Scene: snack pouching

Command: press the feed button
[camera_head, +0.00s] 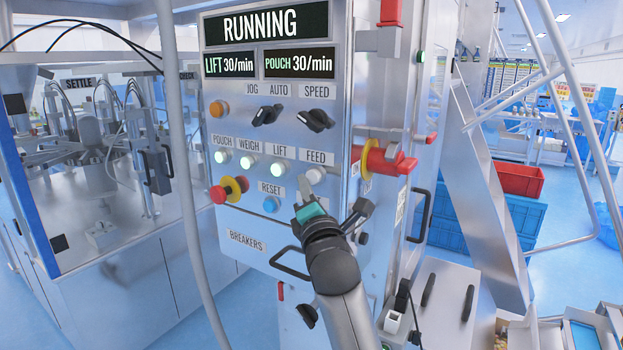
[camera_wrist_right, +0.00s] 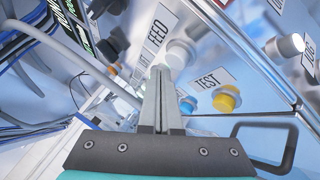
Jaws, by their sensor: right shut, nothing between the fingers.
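The feed button (camera_head: 316,175) is a round, pale white knob under the FEED label on the control panel (camera_head: 230,277). My left gripper is out of view.
The display (camera_head: 266,23) reads RUNNING. A red emergency stop (camera_head: 218,194) and a blue reset button (camera_head: 270,204) are left of my gripper. A yellow button (camera_wrist_right: 226,98) is near the TEST label. A red handle (camera_head: 385,160) sticks out at the panel's right edge.

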